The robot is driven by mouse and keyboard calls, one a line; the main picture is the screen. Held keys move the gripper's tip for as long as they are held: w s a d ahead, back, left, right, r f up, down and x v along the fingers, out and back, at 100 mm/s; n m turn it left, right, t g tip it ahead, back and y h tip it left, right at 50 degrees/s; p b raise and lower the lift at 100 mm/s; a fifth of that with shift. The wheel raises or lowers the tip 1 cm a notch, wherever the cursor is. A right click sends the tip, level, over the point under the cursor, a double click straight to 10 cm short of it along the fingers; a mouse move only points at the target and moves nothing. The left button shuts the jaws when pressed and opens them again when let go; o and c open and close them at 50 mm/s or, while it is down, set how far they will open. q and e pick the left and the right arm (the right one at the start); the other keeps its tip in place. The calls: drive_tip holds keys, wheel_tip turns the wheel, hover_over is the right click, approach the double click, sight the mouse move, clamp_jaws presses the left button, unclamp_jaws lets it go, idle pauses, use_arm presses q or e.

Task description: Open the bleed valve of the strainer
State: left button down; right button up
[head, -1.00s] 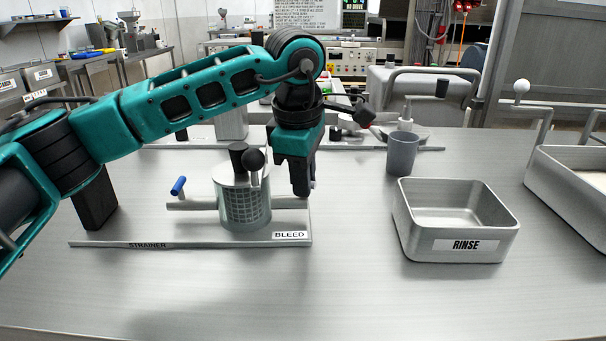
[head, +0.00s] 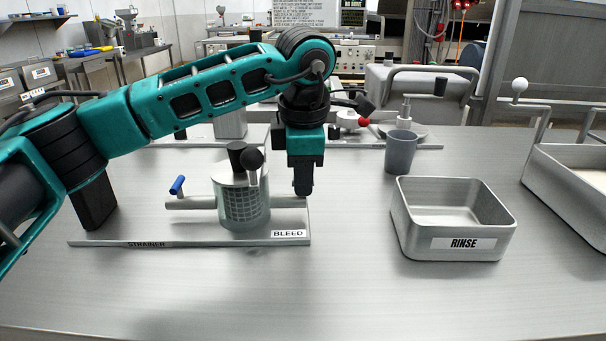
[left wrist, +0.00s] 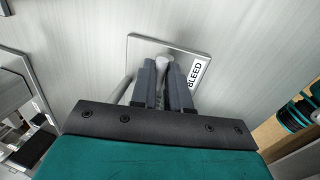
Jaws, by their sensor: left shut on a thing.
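The strainer (head: 243,205) is a metal cylinder with a mesh window and a black knob on top, standing on a flat plate (head: 200,242) marked STRAINER and BLEED. A pipe runs through it, with a blue-handled lever (head: 177,186) on the left. My left gripper (head: 302,190) points down at the pipe's right end, behind the BLEED label (head: 289,233). In the left wrist view its fingers (left wrist: 165,72) are shut on a small pale metal handle (left wrist: 163,66), the bleed valve, beside the label. The fingers hide most of the valve. My right gripper is not in view.
A RINSE tray (head: 455,245) stands to the right and looks empty. A grey cup (head: 401,152) is behind it. Another metal bin (head: 570,190) is at the far right. The table front is clear.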

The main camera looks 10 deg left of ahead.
use_arm(q)
drive_tip(key=c, duration=1.1)
unclamp_jaws()
wheel_tip(320, 180, up, 13)
drive_tip(key=s+p, duration=0.1)
drive_tip(key=s, duration=0.1)
drive_tip(key=shift+s+d+f+p, duration=0.15)
drive_tip(key=shift+s+d+p, duration=0.05)
drive_tip(key=shift+d+p, duration=0.15)
